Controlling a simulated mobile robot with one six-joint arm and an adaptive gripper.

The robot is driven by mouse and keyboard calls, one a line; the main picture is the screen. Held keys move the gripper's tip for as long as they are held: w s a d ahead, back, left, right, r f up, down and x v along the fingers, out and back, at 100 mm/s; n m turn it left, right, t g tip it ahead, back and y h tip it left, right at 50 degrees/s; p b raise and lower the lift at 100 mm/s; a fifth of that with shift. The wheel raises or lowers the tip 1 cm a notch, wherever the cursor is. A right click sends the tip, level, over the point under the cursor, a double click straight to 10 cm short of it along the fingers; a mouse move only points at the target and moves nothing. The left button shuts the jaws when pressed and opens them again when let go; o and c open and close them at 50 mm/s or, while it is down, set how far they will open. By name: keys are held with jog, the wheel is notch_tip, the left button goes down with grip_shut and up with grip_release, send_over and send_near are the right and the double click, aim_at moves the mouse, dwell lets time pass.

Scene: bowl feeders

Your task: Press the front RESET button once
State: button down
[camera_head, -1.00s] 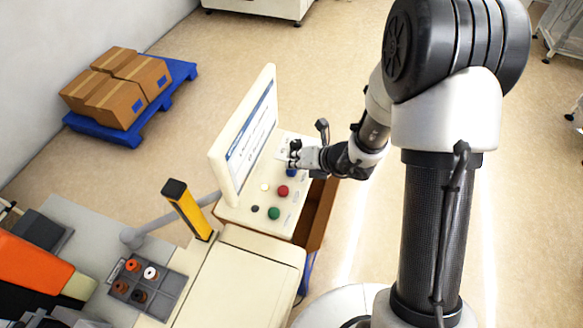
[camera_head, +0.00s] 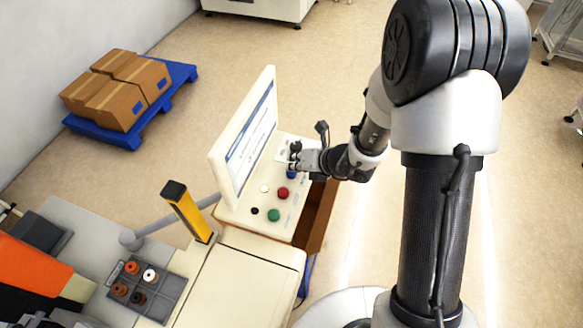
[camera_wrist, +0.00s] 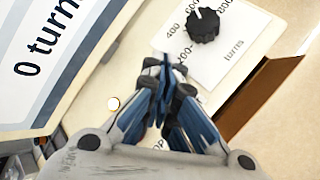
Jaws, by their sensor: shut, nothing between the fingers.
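The control panel (camera_head: 236,212) carries a blue button (camera_head: 291,174), a red button (camera_head: 283,193), a green button (camera_head: 274,215), a small black button (camera_head: 255,211) and a pale button (camera_head: 265,188). No RESET label is readable, so I cannot tell which button bears that name. My gripper (camera_head: 295,155) is shut and empty over the far end of the panel, just beyond the blue button. In the wrist view, my shut fingertips (camera_wrist: 170,68) point toward a black dial knob (camera_wrist: 203,25). A pale lit button (camera_wrist: 113,103) lies left of the fingers; the fingers hide part of the panel.
An upright screen (camera_head: 243,135) stands along the panel's left side; in the wrist view it reads "0 turns". A yellow post (camera_head: 187,210) and a grey tray with spools (camera_head: 165,297) are lower left. Boxes on a blue pallet (camera_head: 130,131) stand apart. Floor right of the panel is open.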

jog(key=shift+f, duration=0.9)
jog(key=shift+r+p, duration=0.5)
jog(key=shift+r, duration=0.1)
notch_tip(320, 180, up, 6)
jog(key=p, duration=0.4)
jog(key=shift+f, duration=0.2)
